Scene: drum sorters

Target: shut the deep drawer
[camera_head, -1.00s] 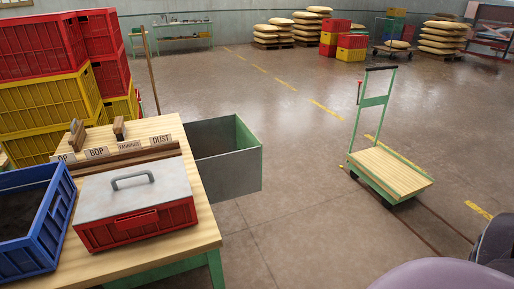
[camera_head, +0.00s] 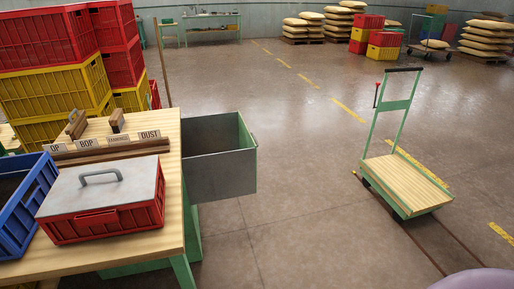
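The deep drawer (camera_head: 222,176) is a grey metal box with a green edge at its right end. It sticks out from the right side of the wooden-topped table (camera_head: 150,255), standing well open, and its inside shows from above as empty where I can see it. Neither of my grippers is in view, so nothing of mine is seen touching the drawer.
On the table are a red box with a grey lid (camera_head: 103,202), a blue crate (camera_head: 28,205) and a labelled wooden rack (camera_head: 110,150). Stacked crates (camera_head: 55,95) stand behind. A flatbed cart (camera_head: 407,184) is at right; the floor between is clear.

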